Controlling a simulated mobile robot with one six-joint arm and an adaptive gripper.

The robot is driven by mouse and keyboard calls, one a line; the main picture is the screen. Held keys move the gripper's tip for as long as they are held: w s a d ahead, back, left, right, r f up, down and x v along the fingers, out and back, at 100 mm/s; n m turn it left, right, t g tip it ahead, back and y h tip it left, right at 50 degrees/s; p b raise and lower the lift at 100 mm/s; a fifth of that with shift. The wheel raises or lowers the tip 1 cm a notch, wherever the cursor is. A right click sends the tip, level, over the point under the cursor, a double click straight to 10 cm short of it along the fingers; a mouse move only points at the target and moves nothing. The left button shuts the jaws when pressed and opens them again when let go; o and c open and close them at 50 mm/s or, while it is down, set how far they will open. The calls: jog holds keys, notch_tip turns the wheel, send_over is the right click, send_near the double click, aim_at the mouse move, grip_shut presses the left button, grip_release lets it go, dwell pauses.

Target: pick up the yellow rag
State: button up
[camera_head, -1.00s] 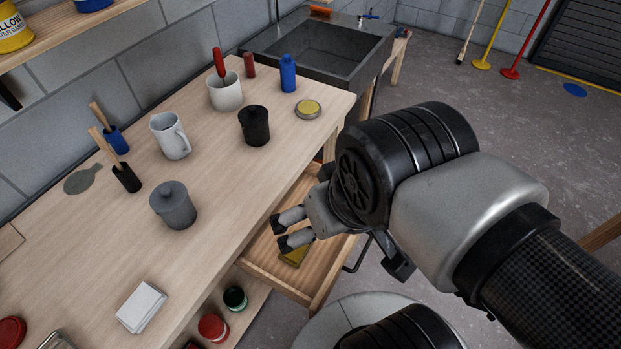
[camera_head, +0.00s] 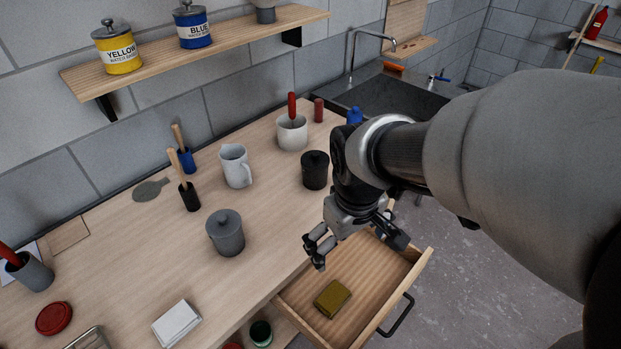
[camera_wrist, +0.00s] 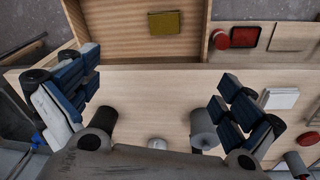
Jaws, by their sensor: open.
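The yellow rag (camera_head: 332,298), a folded mustard-coloured pad, lies flat in the open wooden drawer (camera_head: 378,318), on its bare floor. In the wrist view the rag (camera_wrist: 164,23) shows near the top middle, inside the drawer, beyond the fingers. My gripper (camera_head: 316,250) is open and empty. It hangs over the bench's front edge and the back of the drawer, above and apart from the rag. In the wrist view its two blue-padded fingers (camera_wrist: 158,97) are spread wide with nothing between them.
A white folded cloth (camera_head: 177,323) lies near the front. A shelf (camera_head: 220,50) with paint cans is above. The drawer is otherwise empty.

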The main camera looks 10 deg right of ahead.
jog(key=w+a+f+n+g+p, duration=0.1)
jog(key=w+f+n+g, duration=0.3)
jog(key=f, duration=1)
jog(key=t+b, duration=0.1)
jog(key=b, duration=0.3)
send_over(333, 297)
notch_tip(333, 297, down, 13)
jog(key=shift+w+a+r, duration=0.15)
jog(key=shift+r, duration=0.05)
jog(key=shift+f+b, duration=1.2)
jog(key=shift+f, duration=1.55)
jog(key=shift+r, duration=0.1)
jog(key=shift+c, duration=0.5)
jog(key=c, duration=1)
jog(key=w+r+m+p, duration=0.1)
jog(key=r+m+p, duration=0.1)
jog(key=r, duration=0.5)
jog(key=w+r+m+p, duration=0.1)
jog(key=r+m+p, duration=0.1)
jog(key=r, duration=0.5)
jog(key=w+r+m+p, duration=0.2)
jog(key=r+m, duration=0.1)
jog(key=r, duration=0.4)
jog(key=shift+d+m, duration=0.2)
jog(key=shift+m, duration=0.1)
